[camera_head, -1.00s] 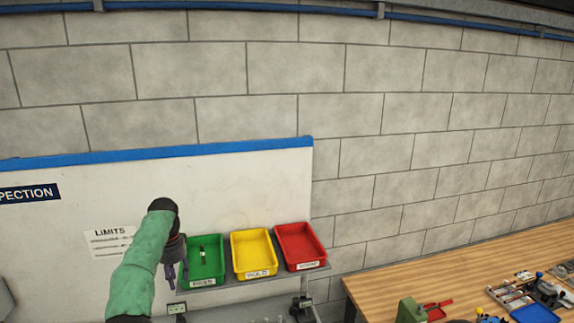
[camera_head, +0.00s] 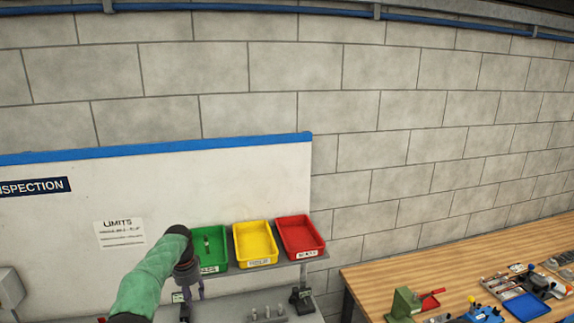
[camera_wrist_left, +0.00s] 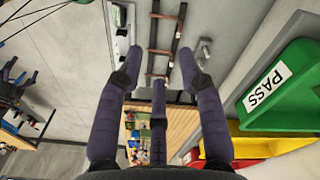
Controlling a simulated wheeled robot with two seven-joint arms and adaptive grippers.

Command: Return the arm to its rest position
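My left arm comes in from the lower left with a green sleeve, and its gripper (camera_head: 190,291) hangs fingers-down just left of and below the green tray (camera_head: 220,262). In the left wrist view the gripper's purple-grey fingers (camera_wrist_left: 160,62) are spread apart with nothing between them. The green tray, labelled PASS, shows at the right of that view (camera_wrist_left: 298,98). A small slim object (camera_head: 207,244) lies or stands in the green tray; it is too small to identify. My right gripper is not in view.
A yellow tray (camera_head: 255,243) and a red tray (camera_head: 299,236) stand beside the green one on a raised shelf. Below is a grey bench with small fixtures (camera_head: 267,313). A wooden workbench (camera_head: 365,283) with tools is at the right. A white inspection board (camera_head: 60,225) stands behind.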

